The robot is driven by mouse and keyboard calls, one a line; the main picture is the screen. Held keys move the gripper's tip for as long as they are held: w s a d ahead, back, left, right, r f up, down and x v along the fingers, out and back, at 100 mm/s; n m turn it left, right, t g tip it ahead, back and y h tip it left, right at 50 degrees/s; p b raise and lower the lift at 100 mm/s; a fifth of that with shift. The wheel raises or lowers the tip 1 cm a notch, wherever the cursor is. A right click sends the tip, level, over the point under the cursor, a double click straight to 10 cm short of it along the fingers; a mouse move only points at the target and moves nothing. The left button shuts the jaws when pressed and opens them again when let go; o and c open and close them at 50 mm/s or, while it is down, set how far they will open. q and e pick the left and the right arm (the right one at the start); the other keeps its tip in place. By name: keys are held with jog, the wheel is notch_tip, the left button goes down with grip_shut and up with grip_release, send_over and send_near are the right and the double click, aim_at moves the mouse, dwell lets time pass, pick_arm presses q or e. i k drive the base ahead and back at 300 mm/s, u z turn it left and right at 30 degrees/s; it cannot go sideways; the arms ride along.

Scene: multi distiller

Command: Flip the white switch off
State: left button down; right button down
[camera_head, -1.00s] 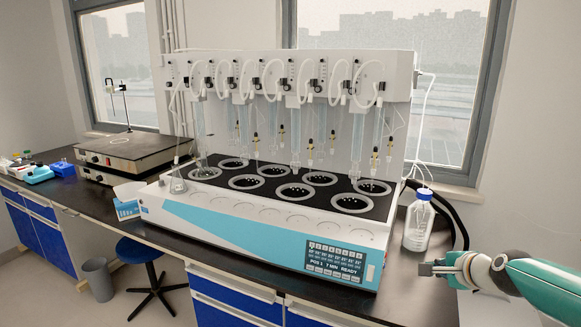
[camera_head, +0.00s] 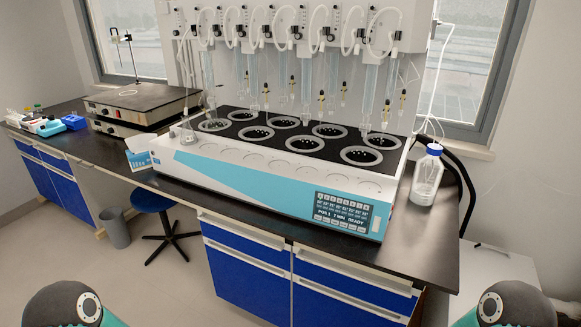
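The multi distiller (camera_head: 270,180) stands on the black bench, with a white and light-blue front and a lit display (camera_head: 342,212) reading READY at its right end. I cannot make out a clear white switch; a small pale spot (camera_head: 376,224) shows at the right edge of the display panel, too small to identify. The right side of the machine is mostly turned away. Neither gripper is in view; only rounded parts of my two arms show in the bottom corners.
A blue-capped bottle (camera_head: 427,178) stands right of the distiller beside a thick black hose (camera_head: 465,190). A hotplate (camera_head: 140,102) and blue box (camera_head: 74,122) are at the left. A stool (camera_head: 152,201) and grey bin (camera_head: 115,228) stand below. The bench's front right is clear.

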aim_at(376, 223)
jog(key=z, duration=0.05)
jog(key=k, duration=0.5)
jog(key=z, duration=0.7)
jog(key=i, duration=1.25)
jog(key=u, duration=0.35)
